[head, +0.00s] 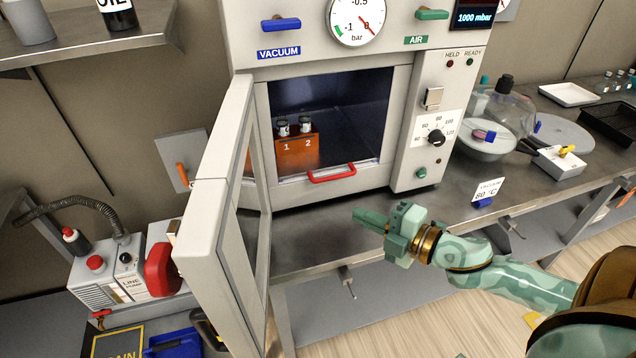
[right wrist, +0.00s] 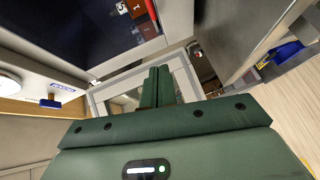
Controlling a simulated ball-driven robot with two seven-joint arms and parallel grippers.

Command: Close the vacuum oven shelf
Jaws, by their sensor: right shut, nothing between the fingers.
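The vacuum oven (head: 425,95) stands on the steel bench with its door (head: 225,170) swung wide open to the left. Its shelf has a red handle (head: 332,174) at its front, low in the oven opening. An orange block (head: 297,152) with two vials stands inside on the left. My right gripper (head: 358,214) is shut and empty in front of the oven, below and right of the red handle and apart from it. Its shut fingers (right wrist: 157,86) show in the right wrist view, with the framed door window beyond. My left gripper is not in view.
A pump (head: 110,275) with a hose stands at lower left, beside the door. A small "VACUUM 80 °C" sign (head: 487,190) stands on the bench right of the oven. Flask, trays and a grey disc (head: 560,137) fill the bench farther right. The bench strip before the oven is clear.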

